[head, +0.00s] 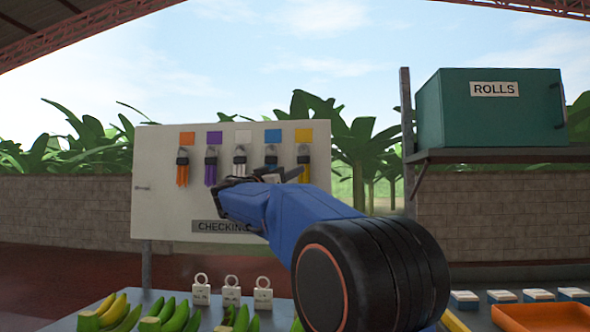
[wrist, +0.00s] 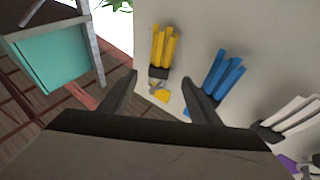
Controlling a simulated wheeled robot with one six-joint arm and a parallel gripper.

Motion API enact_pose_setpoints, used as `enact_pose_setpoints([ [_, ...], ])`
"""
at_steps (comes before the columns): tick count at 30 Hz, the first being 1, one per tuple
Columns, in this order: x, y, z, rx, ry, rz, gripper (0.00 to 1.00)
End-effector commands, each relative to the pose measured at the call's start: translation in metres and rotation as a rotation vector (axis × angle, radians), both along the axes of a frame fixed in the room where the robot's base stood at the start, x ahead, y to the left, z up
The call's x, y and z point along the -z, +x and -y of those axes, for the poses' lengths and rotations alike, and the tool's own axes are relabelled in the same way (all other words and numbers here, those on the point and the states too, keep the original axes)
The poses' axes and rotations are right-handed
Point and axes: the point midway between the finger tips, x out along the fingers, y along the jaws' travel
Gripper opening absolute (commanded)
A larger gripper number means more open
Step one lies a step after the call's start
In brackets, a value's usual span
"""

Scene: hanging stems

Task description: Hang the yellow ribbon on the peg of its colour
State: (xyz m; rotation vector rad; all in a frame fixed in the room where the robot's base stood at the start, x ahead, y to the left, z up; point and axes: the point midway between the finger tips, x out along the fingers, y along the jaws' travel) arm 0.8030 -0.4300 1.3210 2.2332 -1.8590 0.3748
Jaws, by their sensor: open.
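The yellow ribbon (head: 304,178) hangs below the yellow square (head: 304,135) at the right end of the white board. In the wrist view the ribbon (wrist: 165,45) appears upside down, with a dark band and a loop at the peg by the yellow patch (wrist: 160,96). My gripper (head: 285,174) is in front of the board near the ribbon. In the wrist view its open fingers (wrist: 159,78) lie either side of the ribbon's band in the picture, not visibly touching it. The peg itself is mostly hidden by the loop.
Blue (head: 273,158), white (head: 240,160), purple (head: 211,168) and orange (head: 182,168) ribbons hang in a row to the left on the board (head: 160,215). The teal ROLLS box (head: 490,115) stands on a shelf at right.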

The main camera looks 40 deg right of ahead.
Motion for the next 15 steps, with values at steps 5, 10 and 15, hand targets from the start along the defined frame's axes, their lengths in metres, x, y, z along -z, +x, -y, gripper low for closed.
enact_pose_setpoints([
  [5, 0.011, -0.006, -0.033, -0.002, 0.0, 0.0, 0.57],
  [10, 0.021, -0.012, -0.061, -0.002, 0.001, 0.0, 0.57],
  [15, 0.029, -0.016, -0.082, 0.0, 0.001, 0.001, 0.57],
])
